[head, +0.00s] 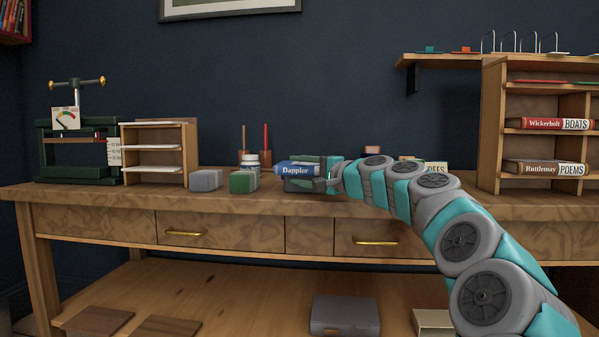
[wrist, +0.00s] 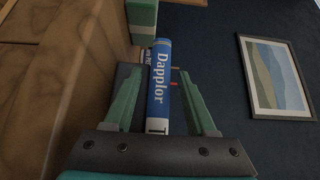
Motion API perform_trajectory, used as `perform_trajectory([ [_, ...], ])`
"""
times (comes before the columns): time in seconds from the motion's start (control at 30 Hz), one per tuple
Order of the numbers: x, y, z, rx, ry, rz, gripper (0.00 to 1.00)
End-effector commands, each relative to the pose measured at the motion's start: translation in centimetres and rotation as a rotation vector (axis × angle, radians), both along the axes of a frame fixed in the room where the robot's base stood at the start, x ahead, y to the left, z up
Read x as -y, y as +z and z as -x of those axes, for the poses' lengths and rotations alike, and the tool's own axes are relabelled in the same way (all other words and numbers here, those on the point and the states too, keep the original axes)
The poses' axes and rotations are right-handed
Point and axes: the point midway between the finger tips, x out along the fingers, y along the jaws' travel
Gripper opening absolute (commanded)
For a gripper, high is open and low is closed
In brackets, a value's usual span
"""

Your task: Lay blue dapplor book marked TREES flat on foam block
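The blue Dapplor book (head: 297,168) is held level between the fingers of my gripper (head: 306,173), just above the desk. In the wrist view its blue spine (wrist: 160,85) runs between the two fingers (wrist: 162,75). Its white label end lies near the palm, with only about one letter showing. A green block (head: 243,182) and a grey block (head: 206,180) sit on the desk left of the book. Which one is the foam block I cannot tell for sure. A green block face (wrist: 141,12) shows ahead of the book in the wrist view.
A small bottle (head: 251,161) stands behind the green block. A small shelf (head: 158,152) and a green press (head: 80,150) stand farther left. A book partly marked EES (head: 436,165) shows behind my arm. A bookshelf (head: 490,130) stands at right.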

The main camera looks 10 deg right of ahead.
Motion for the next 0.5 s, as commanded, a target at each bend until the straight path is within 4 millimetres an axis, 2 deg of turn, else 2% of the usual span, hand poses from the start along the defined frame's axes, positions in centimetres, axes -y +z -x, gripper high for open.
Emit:
perform_trajectory([
  [0.33,0.1,0.4,0.1,0.0,-0.001,0.0,0.6],
  [0.5,1.1,0.3,1.6,0.0,0.0,-0.002,0.6],
])
